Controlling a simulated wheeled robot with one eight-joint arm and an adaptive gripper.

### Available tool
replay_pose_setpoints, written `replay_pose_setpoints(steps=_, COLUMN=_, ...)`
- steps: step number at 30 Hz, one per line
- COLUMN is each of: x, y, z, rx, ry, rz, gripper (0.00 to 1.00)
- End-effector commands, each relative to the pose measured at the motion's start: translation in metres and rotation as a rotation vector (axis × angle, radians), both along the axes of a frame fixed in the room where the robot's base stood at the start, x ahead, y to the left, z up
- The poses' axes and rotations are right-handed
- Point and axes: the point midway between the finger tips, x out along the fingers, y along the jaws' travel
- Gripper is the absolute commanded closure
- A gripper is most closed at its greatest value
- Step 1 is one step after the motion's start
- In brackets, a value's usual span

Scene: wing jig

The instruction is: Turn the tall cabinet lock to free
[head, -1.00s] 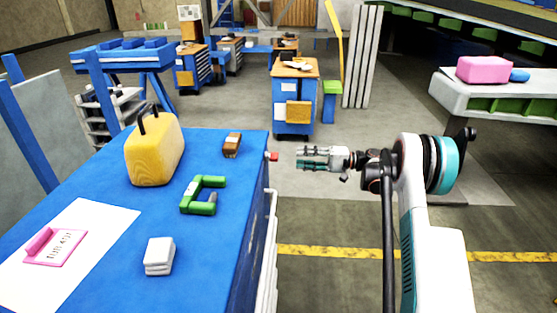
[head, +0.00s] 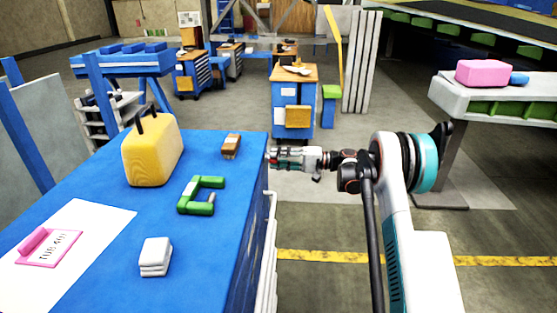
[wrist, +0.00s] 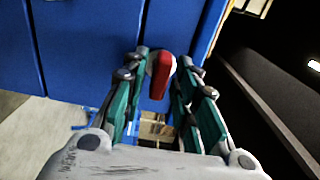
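The lock is a red handle (wrist: 161,75) on a pale round base, mounted on the blue cabinet (wrist: 95,55) face in the wrist view. My gripper (wrist: 162,70) has its two teal-and-grey fingers apart, one on each side of the red handle. Narrow gaps seem to show beside the handle, and I cannot tell whether either fingertip touches it. In the head view my gripper (head: 272,158) points left at the right side of the blue cabinet, close to its edge.
The blue top (head: 205,245) holds a yellow canister (head: 152,153), a brown brush-like block (head: 231,146), a green clamp-like part (head: 200,207) and white blocks (head: 156,256). A pale rail (head: 271,240) runs along its right side. The floor beneath my arm is clear.

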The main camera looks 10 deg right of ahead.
Motion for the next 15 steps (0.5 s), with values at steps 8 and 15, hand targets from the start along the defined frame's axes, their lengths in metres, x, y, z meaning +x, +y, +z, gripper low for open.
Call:
replay_pose_setpoints(steps=8, x=-0.0001, y=-0.0003, z=-0.0002, rx=0.000, ry=0.000, rz=0.000, gripper=1.00)
replay_pose_setpoints(steps=15, x=-0.0001, y=-0.0004, z=-0.0005, rx=-0.012, ry=-0.033, rz=0.000, gripper=1.00)
